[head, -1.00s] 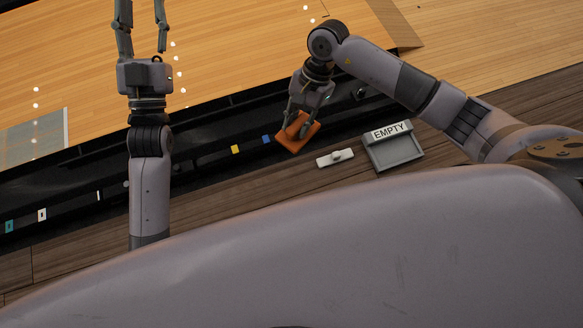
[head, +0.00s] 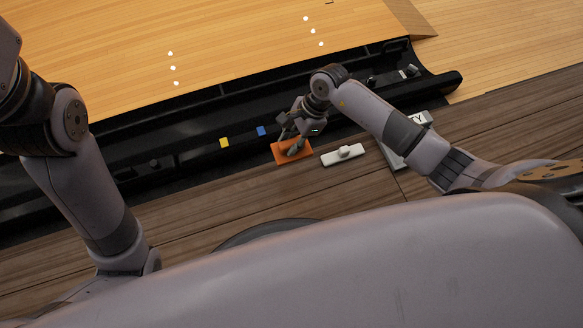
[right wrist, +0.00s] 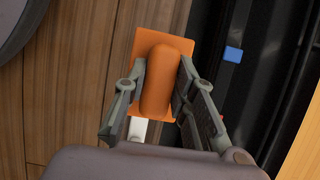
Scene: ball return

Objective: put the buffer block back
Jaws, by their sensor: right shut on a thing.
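The orange block (head: 292,153), a flat plate with a rounded grip, is at the lower edge of the black ball return trough (head: 190,125) in the head view. My right gripper (head: 293,142) is shut on its grip. In the right wrist view the two fingers (right wrist: 162,75) lie on either side of the rounded orange grip (right wrist: 158,80). The plate shows over the brown wood beside the trough. I cannot tell whether it touches the surface below. My left arm is at the left edge of the head view, with its gripper out of frame.
A white plate with a knob (head: 343,155) lies on the wood just right of the orange block. A grey tray with a white label (head: 418,119) is partly hidden behind my right arm. Yellow (head: 224,143) and blue (head: 261,131) marks sit on the trough.

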